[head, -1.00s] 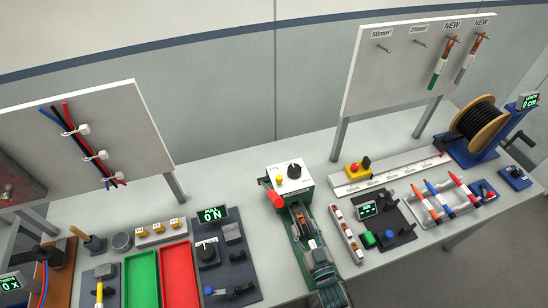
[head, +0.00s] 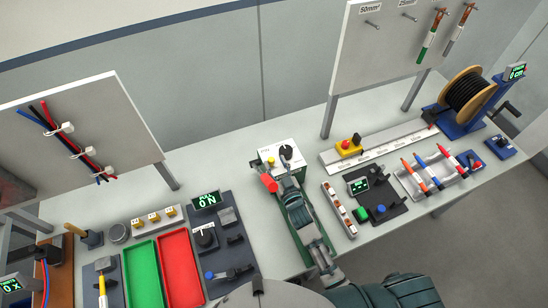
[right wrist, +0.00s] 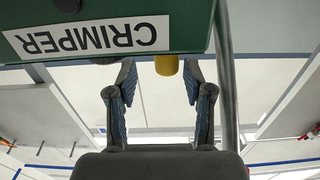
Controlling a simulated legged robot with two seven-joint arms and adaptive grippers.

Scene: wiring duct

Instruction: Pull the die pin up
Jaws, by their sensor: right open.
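The crimper (head: 296,158) is a green unit with a white top in the middle of the bench. A small yellow pin (head: 270,162), which looks like the die pin, stands on its front left. My right gripper (head: 289,172) reaches over the crimper and partly hides its top. In the right wrist view the gripper (right wrist: 160,80) is open. The yellow pin (right wrist: 167,65) shows between its fingertips, nearer the right finger, below the green CRIMPER-labelled face (right wrist: 180,38). Contact with a finger is not visible. My left gripper is out of view.
A red knob (head: 268,183) sits just left of my right gripper, and a black knob (head: 286,152) is close to its tips. Green (head: 139,275) and red (head: 180,268) trays lie left. A strip of connectors (head: 339,210) stands right of the crimper.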

